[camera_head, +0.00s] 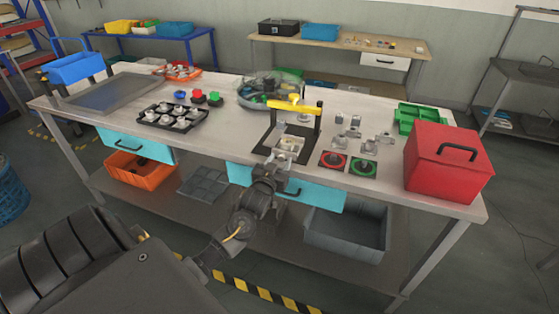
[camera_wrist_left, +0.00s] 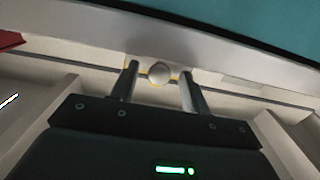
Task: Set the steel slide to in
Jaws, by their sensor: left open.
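My left gripper (camera_head: 284,158) reaches from the front over the table edge to a small pale fixture at the front of the black mat (camera_head: 262,141). In the left wrist view the left gripper (camera_wrist_left: 158,84) is open, with one finger on each side of a small round steel knob (camera_wrist_left: 158,73). The knob looks like the handle of the steel slide, beside a long narrow slot. Gaps show on both sides of the knob, but I cannot tell whether a finger touches it. In the head view my gripper hides most of it. My right gripper is not in view.
A black tray (camera_head: 172,117) of parts lies left. The table front between is clear.

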